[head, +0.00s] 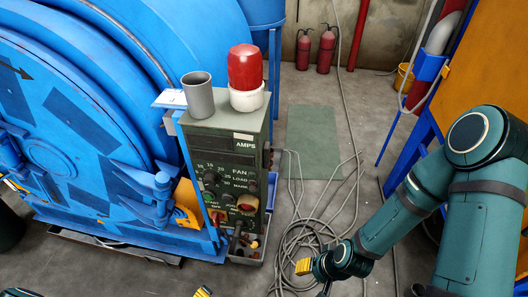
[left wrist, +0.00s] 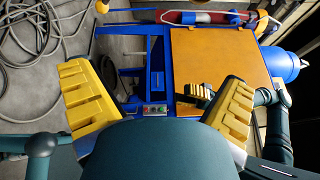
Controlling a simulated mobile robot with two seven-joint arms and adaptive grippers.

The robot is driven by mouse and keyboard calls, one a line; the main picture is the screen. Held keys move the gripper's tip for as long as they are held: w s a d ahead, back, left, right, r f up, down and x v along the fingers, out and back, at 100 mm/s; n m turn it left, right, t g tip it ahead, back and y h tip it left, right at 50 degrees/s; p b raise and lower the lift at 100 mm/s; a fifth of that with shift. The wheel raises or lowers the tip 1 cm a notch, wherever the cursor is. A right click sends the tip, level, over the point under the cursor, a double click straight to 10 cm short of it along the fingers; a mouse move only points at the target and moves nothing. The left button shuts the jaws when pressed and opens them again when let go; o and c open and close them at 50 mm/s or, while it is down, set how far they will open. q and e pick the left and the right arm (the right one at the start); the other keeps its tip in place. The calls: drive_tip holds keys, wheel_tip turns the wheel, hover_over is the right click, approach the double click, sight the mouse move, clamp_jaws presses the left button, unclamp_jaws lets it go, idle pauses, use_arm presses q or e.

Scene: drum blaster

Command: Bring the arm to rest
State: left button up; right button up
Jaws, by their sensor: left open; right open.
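My right arm (head: 403,213) comes in from the right in the head view, bent down toward the floor. Its gripper (head: 305,268) is open and hangs over the coiled cable, with one yellow finger pad clearly showing. This gripper also shows in the left wrist view (left wrist: 200,91), in front of an orange panel. My left gripper (head: 203,291) is at the bottom edge of the head view, mostly cut off. In the left wrist view its two yellow-padded fingers (left wrist: 155,95) are spread wide with nothing between them.
A green control box (head: 245,145) carries a grey cup (head: 198,98) and a red beacon (head: 246,68). It stands beside a large blue drum machine (head: 75,120). Cables (head: 305,235) lie coiled on the floor. Two fire extinguishers (head: 326,50) stand at the back. A blue frame with an orange panel (left wrist: 205,60) is at right.

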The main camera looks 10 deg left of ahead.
use_arm(q)
drive_tip(key=s+d+r+m+g+h, duration=0.15)
drive_tip(key=s+d+m+g, duration=0.25)
drive_tip(key=m+g, duration=0.7)
drive_tip(key=s+d+r+m+g+h, duration=0.1)
drive_tip(key=s+d+m+g+h, duration=0.15)
drive_tip(key=d+m+g, duration=0.8)
drive_tip(key=w+a+m+t+y, duration=0.3)
drive_tip(key=w+a+m+y, duration=0.2)
drive_tip(key=m, duration=1.1)
drive_tip(key=a+y, duration=0.3)
drive_tip(key=shift+w+a+r, duration=0.15)
drive_tip(key=shift+a+r, duration=0.1)
drive_tip(key=shift+r, duration=0.15)
drive_tip(key=w+d+r+m+t, duration=0.1)
drive_tip(key=w+m, duration=0.1)
drive_tip(key=w+d+r+m+t, duration=0.1)
drive_tip(key=w+r+m+t, duration=0.1)
drive_tip(key=w+d+r+m+t+y, duration=0.1)
drive_tip(key=w+m, duration=0.2)
drive_tip(key=shift+w+r+t, duration=0.1)
drive_tip(key=shift+r+t, duration=0.15)
drive_tip(key=shift+r, duration=0.05)
drive_tip(key=shift+c, duration=0.3)
